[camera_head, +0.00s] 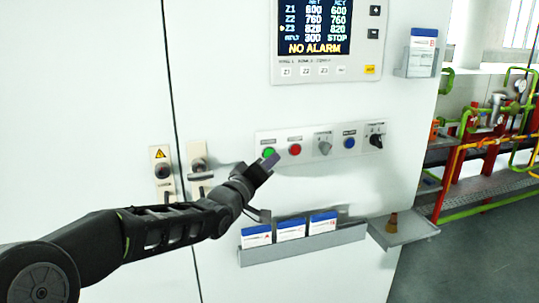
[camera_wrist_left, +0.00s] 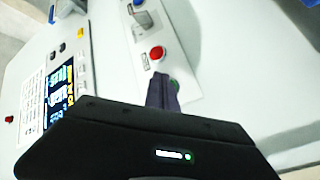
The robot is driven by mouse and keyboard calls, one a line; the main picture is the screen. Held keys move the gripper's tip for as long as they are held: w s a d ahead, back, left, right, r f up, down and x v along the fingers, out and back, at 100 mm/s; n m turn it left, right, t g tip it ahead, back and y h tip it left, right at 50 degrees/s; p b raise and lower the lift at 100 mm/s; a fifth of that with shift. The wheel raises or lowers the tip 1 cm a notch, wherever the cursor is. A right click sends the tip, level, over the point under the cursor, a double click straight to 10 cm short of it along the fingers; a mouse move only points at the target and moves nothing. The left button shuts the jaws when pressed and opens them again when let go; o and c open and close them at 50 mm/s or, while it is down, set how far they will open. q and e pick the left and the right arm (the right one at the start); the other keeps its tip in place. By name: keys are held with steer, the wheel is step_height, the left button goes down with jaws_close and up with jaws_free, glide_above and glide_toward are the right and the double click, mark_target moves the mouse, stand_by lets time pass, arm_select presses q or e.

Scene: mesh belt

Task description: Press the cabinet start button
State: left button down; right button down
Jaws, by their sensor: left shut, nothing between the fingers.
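A green button (camera_head: 268,152) sits at the left end of a button strip (camera_head: 309,137) on the white cabinet front; its label is too small to read. My left gripper (camera_head: 270,161) is shut and empty, with its fingertips right at the green button in the head view. In the left wrist view the closed fingers (camera_wrist_left: 160,84) partly cover the green button (camera_wrist_left: 174,86). I cannot tell whether they touch it. A red button (camera_head: 295,149) is just to its right; it also shows in the left wrist view (camera_wrist_left: 157,53). My right gripper is not in view.
Further right on the strip are a grey selector knob (camera_head: 324,146), a blue button (camera_head: 349,142) and a black rotary switch (camera_head: 376,140). A display (camera_head: 314,25) reading "NO ALARM" is above. A holder with cards (camera_head: 305,245) and a small shelf (camera_head: 405,232) jut out below.

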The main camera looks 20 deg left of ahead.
arm_select(q)
steer(key=shift+w+a, duration=0.1)
stand_by(0.5)
steer(key=shift+w+a, duration=0.15)
steer(key=shift+w, duration=0.1)
